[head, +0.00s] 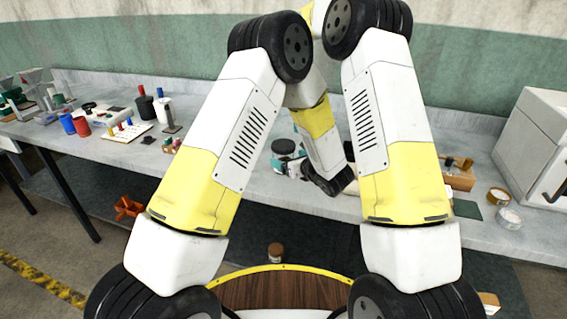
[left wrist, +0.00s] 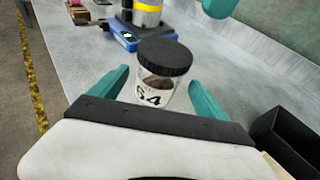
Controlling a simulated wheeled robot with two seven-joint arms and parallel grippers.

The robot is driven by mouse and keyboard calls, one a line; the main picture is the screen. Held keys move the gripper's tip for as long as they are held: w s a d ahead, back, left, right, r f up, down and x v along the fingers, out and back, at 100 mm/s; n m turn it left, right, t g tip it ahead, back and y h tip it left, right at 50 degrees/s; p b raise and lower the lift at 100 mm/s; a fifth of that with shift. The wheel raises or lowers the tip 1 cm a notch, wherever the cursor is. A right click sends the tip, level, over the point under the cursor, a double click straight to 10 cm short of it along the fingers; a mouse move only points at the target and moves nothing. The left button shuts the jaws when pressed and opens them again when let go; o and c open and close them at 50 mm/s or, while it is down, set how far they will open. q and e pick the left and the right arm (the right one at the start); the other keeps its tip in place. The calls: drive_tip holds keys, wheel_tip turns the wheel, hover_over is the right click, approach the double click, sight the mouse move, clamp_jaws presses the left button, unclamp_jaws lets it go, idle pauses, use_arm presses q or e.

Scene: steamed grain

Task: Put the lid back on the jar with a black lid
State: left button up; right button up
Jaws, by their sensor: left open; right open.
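The jar (left wrist: 154,91) is clear with a dark number on a white label and brown contents; it stands upright on the bench. The black lid (left wrist: 165,56) lies over its mouth; whether it is fully seated I cannot tell. In the head view the lid (head: 284,146) shows between my arms, and the jar is partly hidden. My left gripper (left wrist: 158,90) is open, its teal fingers on either side of the jar with gaps visible. A teal fingertip, apparently of my right gripper (left wrist: 219,7), is above and beyond the lid; that gripper is open and mostly hidden in the head view.
A blue device (left wrist: 124,40) stands just beyond the jar. A dark open box (left wrist: 287,143) lies to the right. Tape rolls (head: 497,196), a wooden block (head: 459,178) and a white appliance (head: 535,130) are at the bench's right. Several small items crowd its left.

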use_arm(q)
drive_tip(key=x, duration=0.5)
clamp_jaws()
idle(0.4)
